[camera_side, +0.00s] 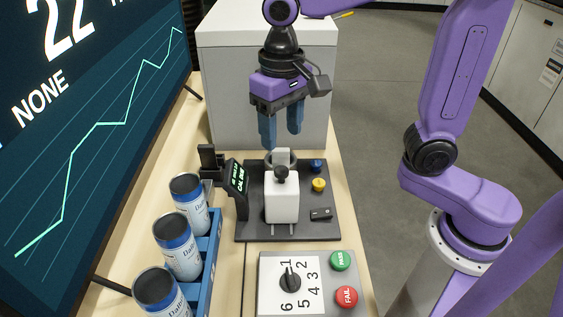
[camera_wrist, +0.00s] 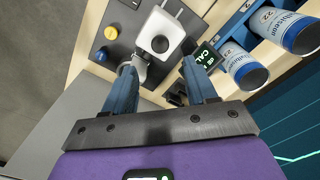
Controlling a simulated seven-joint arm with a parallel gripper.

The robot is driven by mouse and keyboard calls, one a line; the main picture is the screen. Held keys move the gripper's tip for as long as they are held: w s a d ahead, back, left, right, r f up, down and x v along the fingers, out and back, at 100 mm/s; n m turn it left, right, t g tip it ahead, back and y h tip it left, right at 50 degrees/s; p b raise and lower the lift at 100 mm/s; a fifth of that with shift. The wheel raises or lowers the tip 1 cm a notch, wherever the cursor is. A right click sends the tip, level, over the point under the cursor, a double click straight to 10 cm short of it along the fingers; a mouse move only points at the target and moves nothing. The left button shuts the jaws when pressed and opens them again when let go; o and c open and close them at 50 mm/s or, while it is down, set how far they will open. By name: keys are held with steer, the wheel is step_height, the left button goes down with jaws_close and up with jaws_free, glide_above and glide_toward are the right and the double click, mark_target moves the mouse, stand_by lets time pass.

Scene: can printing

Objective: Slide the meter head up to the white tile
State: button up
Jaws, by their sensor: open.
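The meter head (camera_side: 282,205) is a white block with a black knob on top, standing on two thin rails on a dark base plate (camera_side: 247,225). In the wrist view the meter head (camera_wrist: 158,25) shows beyond my fingertips. A small upright white piece (camera_side: 281,155), apparently the white tile, stands just behind it by a grey round holder; the gap between them is hard to judge. My gripper (camera_side: 281,138) is open and empty above the far end of the plate, its blue fingers pointing down. In the wrist view my gripper (camera_wrist: 159,68) has its fingers apart, with nothing between them.
A small display (camera_side: 237,177) stands left of the meter head. Blue and yellow buttons (camera_side: 319,185) sit to the right. Several printed cans (camera_side: 178,246) stand in a blue rack at left. A dial panel (camera_side: 273,302) with green and red buttons is in front. A grey cabinet (camera_side: 226,88) stands behind.

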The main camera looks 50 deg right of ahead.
mark_target(282, 169)
step_height(282, 169, down, 8)
steer(key=shift+f, duration=0.25)
steer(key=shift+c, duration=0.3)
